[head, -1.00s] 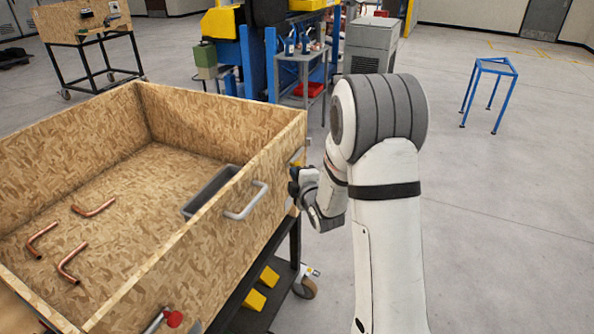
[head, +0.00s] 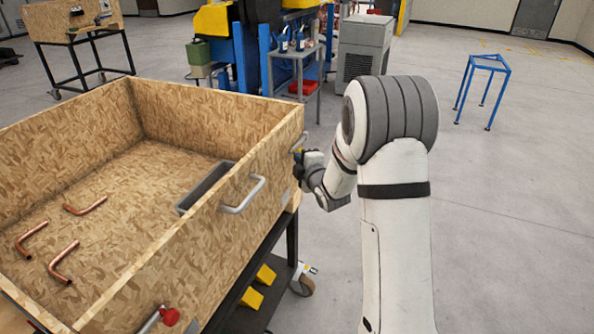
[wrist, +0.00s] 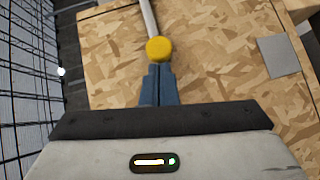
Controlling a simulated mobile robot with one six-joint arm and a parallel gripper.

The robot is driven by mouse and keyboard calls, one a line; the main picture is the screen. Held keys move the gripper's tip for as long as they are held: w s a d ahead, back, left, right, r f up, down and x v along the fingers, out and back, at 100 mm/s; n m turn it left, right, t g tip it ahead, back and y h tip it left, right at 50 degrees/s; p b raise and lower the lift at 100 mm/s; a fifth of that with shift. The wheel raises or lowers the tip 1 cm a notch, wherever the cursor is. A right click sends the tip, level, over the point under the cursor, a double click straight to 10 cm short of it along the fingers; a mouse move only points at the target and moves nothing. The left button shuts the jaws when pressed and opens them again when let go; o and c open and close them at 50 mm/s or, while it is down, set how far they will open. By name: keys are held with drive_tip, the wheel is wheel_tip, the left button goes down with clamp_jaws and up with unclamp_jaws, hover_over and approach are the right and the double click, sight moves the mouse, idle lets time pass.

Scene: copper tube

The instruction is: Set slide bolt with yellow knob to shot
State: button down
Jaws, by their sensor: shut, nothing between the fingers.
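The yellow knob (wrist: 159,49) shows in the wrist view at the end of a thin grey rod (wrist: 148,17), against the chipboard wall. My gripper (wrist: 158,68) is shut and empty, its blue-grey fingertips just below the knob in the picture. I cannot tell whether they touch it. In the head view my gripper (head: 304,158) is at the outer face of the crate's right wall, near the far corner. A small bit of the yellow knob (head: 297,150) shows there. The rest of the slide bolt is hidden or too small to read.
The chipboard crate (head: 215,105) stands on a wheeled dark frame. It holds copper tubes (head: 62,262) and a grey tray (head: 187,205). A grey handle (head: 243,204) juts from its right wall. A red knob (head: 169,316) is at the near end.

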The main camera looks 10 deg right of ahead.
drive_tip(key=shift+w+d+r, duration=0.15)
drive_tip(key=shift+d, duration=0.2)
drive_tip(key=shift+a, duration=0.1)
drive_tip(key=a+b+v, duration=0.3)
drive_tip(key=v, duration=1)
drive_tip(key=shift+s+b, duration=0.35)
drive_tip(key=shift+b, duration=0.05)
